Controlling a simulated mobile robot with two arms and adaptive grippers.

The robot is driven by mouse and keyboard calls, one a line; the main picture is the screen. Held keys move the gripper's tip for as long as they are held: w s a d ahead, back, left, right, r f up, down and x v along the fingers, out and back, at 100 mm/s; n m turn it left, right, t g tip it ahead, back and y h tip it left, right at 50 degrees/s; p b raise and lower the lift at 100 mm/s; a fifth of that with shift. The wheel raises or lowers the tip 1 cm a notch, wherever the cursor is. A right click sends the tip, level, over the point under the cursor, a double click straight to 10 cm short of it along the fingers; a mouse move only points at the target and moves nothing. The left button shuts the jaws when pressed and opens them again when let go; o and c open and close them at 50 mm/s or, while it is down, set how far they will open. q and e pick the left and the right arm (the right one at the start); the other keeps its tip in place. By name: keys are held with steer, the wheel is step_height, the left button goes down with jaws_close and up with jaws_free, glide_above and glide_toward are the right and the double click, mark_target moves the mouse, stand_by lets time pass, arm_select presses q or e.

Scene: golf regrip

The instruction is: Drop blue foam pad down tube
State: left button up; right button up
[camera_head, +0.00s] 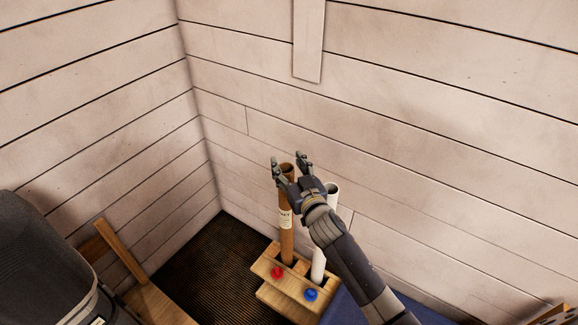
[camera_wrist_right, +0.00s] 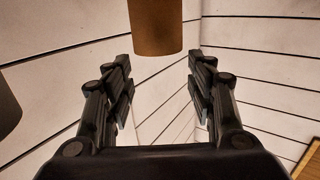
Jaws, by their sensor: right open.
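A brown tube (camera_head: 287,235) with a pale label stands upright in a wooden stand in the head view. A white tube (camera_head: 318,264) stands beside it on the right. My right gripper (camera_head: 289,163) is open at the top of the brown tube, with its fingers apart on either side of the mouth. In the right wrist view, the end of a brown cylinder (camera_wrist_right: 156,28), apparently this tube, shows beyond the spread fingers (camera_wrist_right: 160,82). No foam pad is visible between the fingers; I cannot make one out for certain. My left gripper is not in view.
The wooden stand (camera_head: 268,270) carries a red knob (camera_head: 277,273) and a blue knob (camera_head: 310,295). A flat blue surface (camera_head: 345,308) lies to its right. Plank walls (camera_head: 250,85) meet in the corner behind. A dark ribbed mat (camera_head: 212,262) covers the floor on the left.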

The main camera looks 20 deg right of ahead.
steer(key=shift+s, duration=0.1)
steer(key=s, duration=1.1)
steer(key=shift+s+d+r, duration=0.3)
steer(key=shift+s+d, duration=0.05)
steer(key=shift+s, duration=0.05)
steer(key=shift+f, duration=0.1)
stand_by(0.4)
